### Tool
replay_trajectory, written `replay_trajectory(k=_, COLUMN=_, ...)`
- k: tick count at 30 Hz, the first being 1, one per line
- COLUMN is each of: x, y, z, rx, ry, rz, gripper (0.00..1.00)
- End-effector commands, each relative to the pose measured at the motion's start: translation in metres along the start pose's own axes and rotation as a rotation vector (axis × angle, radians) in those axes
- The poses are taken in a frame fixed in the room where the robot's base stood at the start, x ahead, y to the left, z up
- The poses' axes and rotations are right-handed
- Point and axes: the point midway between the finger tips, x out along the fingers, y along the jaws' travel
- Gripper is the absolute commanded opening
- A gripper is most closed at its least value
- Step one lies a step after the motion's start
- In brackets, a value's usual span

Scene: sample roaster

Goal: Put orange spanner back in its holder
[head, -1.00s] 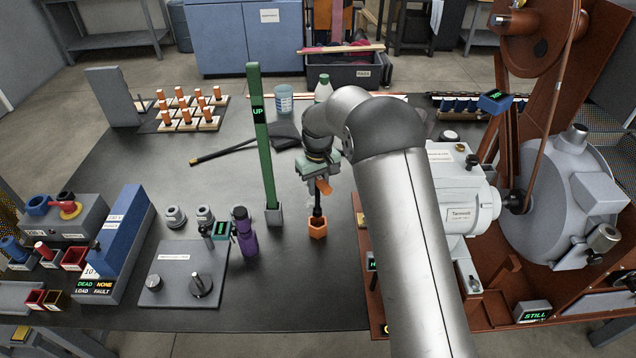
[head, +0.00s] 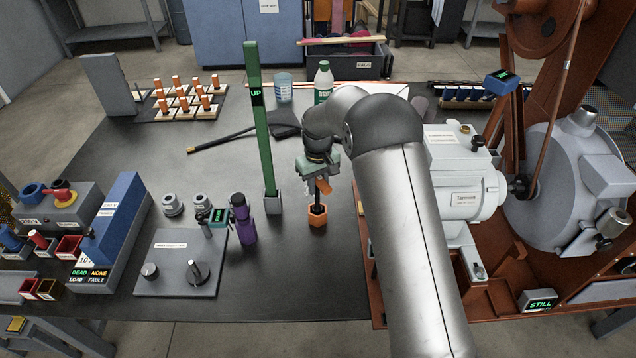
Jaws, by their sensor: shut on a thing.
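The orange spanner (head: 323,187) shows as an orange grip with a dark shaft running down from it, roughly upright. My gripper (head: 319,174) is shut on its upper part. An orange six-sided holder (head: 317,217) stands on the black bench top directly below. The shaft's lower end meets the holder's opening. I cannot tell how deep it is in. My arm and the gripper body hide part of the spanner's top.
A tall green post (head: 262,130) marked UP stands close left of my gripper. A purple bottle-like tool (head: 243,222) is further left. A white-green bottle (head: 323,84) stands behind. The brown machine frame (head: 365,255) edges the right side.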

Motion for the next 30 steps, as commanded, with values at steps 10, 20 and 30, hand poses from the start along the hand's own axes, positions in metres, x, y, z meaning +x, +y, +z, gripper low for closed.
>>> replay_trajectory(k=10, x=-0.001, y=0.000, z=0.000, rx=0.000, ry=0.002, rz=0.000, gripper=0.00)
replay_trajectory(k=20, x=0.006, y=0.000, z=0.000, rx=0.000, ry=0.001, rz=0.000, gripper=0.00)
replay_trajectory(k=30, x=0.017, y=0.000, z=0.000, rx=0.000, ry=0.002, rz=0.000, gripper=0.00)
